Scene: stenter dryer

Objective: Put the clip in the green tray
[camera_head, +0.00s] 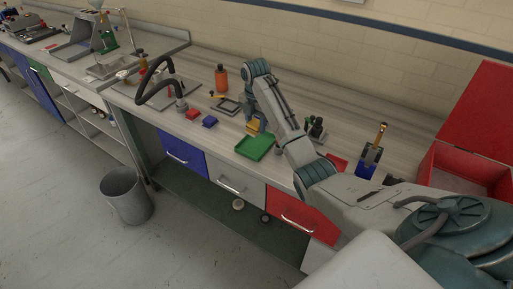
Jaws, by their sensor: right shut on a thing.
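The green tray (256,147) lies on the counter near its front edge, and no object shows in it. My right arm reaches in from the lower right, bends at the top and comes down behind the green tray. My right gripper (260,122) is small in the picture, just beyond the tray and beside a yellow thing (253,127). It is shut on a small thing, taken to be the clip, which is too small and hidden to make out. My left gripper is not in view.
A small red block (193,114) and a blue one (209,121) lie left of the tray. An orange bottle (221,78) stands behind. A black hose (153,80) arches at left. A red box (469,165) stands at right. A grey bin (126,195) is on the floor.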

